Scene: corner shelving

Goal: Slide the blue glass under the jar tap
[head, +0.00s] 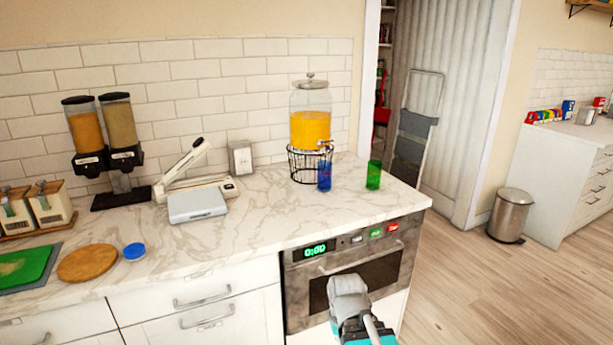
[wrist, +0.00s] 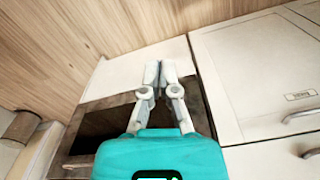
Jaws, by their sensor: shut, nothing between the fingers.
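The blue glass (head: 324,176) stands upright on the marble counter, in front of the wire stand of the jar. The jar (head: 310,125) holds orange liquid and rests on a black wire stand (head: 296,166). Its tap (head: 325,147) shows at the front, just above the blue glass in the picture. I cannot tell whether the glass is exactly beneath the spout. My gripper (head: 347,284) is in front of the oven, below the counter top and apart from the glass. In the wrist view my gripper (wrist: 160,72) has its fingers together and is empty.
A green glass (head: 373,175) stands right of the blue one, near the counter's right end. A folding press (head: 195,190) and a grey scale (head: 197,204) lie to the left. The oven (head: 355,270) is under the counter. The front counter strip is clear.

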